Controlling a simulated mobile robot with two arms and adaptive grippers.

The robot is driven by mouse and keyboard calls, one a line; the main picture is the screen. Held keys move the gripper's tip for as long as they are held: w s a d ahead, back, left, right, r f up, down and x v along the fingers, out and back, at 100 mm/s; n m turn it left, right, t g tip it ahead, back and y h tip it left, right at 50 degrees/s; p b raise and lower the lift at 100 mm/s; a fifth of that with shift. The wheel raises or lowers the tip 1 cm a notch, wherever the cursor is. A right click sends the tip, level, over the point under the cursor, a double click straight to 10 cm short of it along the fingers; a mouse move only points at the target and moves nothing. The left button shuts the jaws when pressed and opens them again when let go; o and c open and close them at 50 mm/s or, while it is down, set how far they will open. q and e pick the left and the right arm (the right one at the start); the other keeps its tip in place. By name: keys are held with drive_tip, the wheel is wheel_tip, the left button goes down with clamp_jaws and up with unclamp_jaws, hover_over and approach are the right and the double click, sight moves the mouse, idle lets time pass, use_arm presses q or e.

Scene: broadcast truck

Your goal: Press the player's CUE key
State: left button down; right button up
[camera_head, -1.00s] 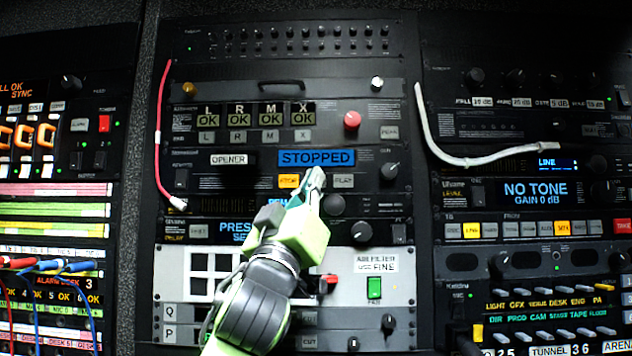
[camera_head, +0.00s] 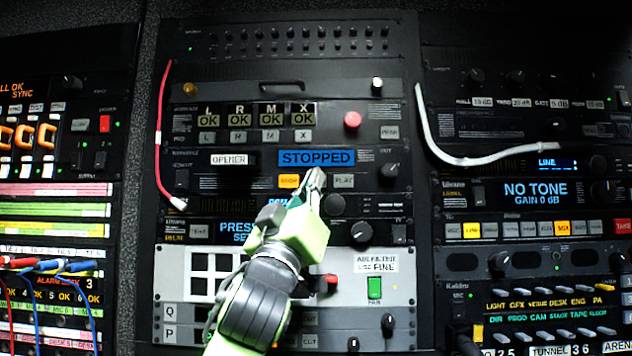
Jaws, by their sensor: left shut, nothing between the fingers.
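The player is the dark rack unit with the blue display (camera_head: 317,158) reading STOPPED and a white OPENER label (camera_head: 229,160). Below the display are a lit orange key (camera_head: 289,181) on the left and a grey PLAY key (camera_head: 344,181) on the right. The spot between them is covered by my left gripper (camera_head: 315,178), so no CUE lettering shows. The gripper is shut and empty, its tips just below the display. I cannot tell whether they touch the panel. My right gripper is out of view.
A round knob (camera_head: 390,170) sits right of the player's keys. Above are OK indicator tiles (camera_head: 302,115) and a red button (camera_head: 352,119). Below is a light grey panel (camera_head: 400,290) with a green switch (camera_head: 375,288). A white cable (camera_head: 450,157) hangs on the right rack.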

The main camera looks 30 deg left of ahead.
use_arm(q)
drive_tip(key=shift+w+a, duration=0.15)
drive_tip(key=shift+w, duration=0.1)
drive_tip(key=shift+s, duration=0.1)
idle(0.6)
drive_tip(key=shift+s+d+f, duration=0.1)
drive_tip(key=shift+s+d, duration=0.3)
drive_tip(key=shift+s, duration=0.1)
drive_tip(key=shift+s, duration=0.1)
drive_tip(key=s+d, duration=0.1)
drive_tip(key=s, duration=0.1)
drive_tip(key=s+d, duration=0.1)
drive_tip(key=s, duration=0.1)
drive_tip(key=shift+d+b, duration=0.3)
drive_tip(key=shift+b, duration=0.1)
idle(0.6)
